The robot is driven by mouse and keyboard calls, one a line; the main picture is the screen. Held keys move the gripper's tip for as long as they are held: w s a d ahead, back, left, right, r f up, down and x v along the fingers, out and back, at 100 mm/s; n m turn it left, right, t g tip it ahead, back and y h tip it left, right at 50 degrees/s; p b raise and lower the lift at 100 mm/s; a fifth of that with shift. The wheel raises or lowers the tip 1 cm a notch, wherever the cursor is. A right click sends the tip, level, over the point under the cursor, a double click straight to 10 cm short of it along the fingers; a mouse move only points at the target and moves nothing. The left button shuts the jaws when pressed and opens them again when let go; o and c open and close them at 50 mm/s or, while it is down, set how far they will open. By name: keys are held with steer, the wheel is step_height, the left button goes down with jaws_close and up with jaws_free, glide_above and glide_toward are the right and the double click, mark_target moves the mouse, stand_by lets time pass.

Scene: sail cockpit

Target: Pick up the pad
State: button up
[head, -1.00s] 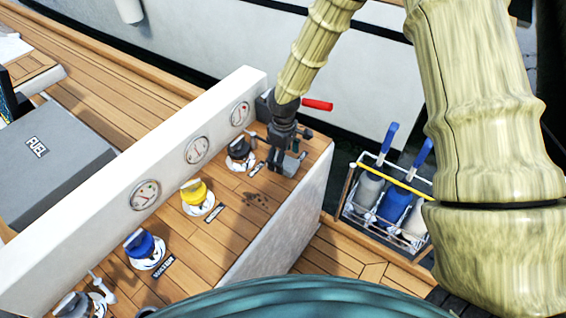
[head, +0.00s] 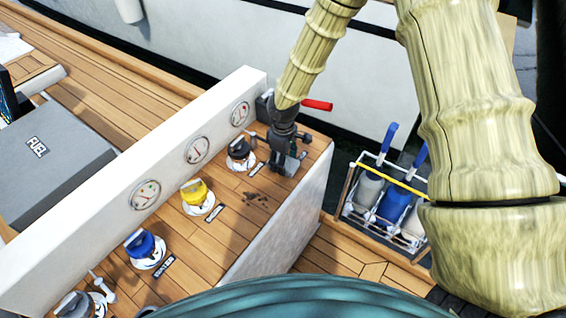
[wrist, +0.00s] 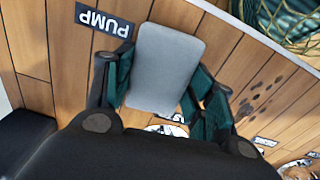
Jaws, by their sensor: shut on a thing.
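The pad is a light grey rounded rectangle in the wrist view (wrist: 165,68). It also shows small and partly hidden by my gripper in the head view (head: 292,166). My gripper (wrist: 162,80) has its dark green fingers on both long sides of the pad and is shut on it. In the head view my gripper (head: 284,160) points down at the far right end of the wooden console top. The pad is low over the planks; I cannot tell if it touches them.
A PUMP label (wrist: 103,20) lies beside the pad. A black knob (head: 238,148), a yellow knob (head: 194,191) and a blue knob (head: 139,243) line the console. A red lever (head: 318,104) sticks out behind my gripper. A bottle rack (head: 350,192) stands off the right edge.

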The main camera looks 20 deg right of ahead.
steer(key=shift+r+b, duration=0.3)
steer(key=shift+r, duration=1.45)
steer(key=s+a+b, duration=0.1)
steer(key=s+b, duration=0.1)
steer(key=s, duration=0.6)
steer(key=s+a+r+b, duration=0.1)
steer(key=s, duration=0.6)
steer(key=shift+s+a+r+b, duration=0.25)
steer(key=shift+s+a+b, duration=0.05)
steer(key=shift+s+b, duration=0.1)
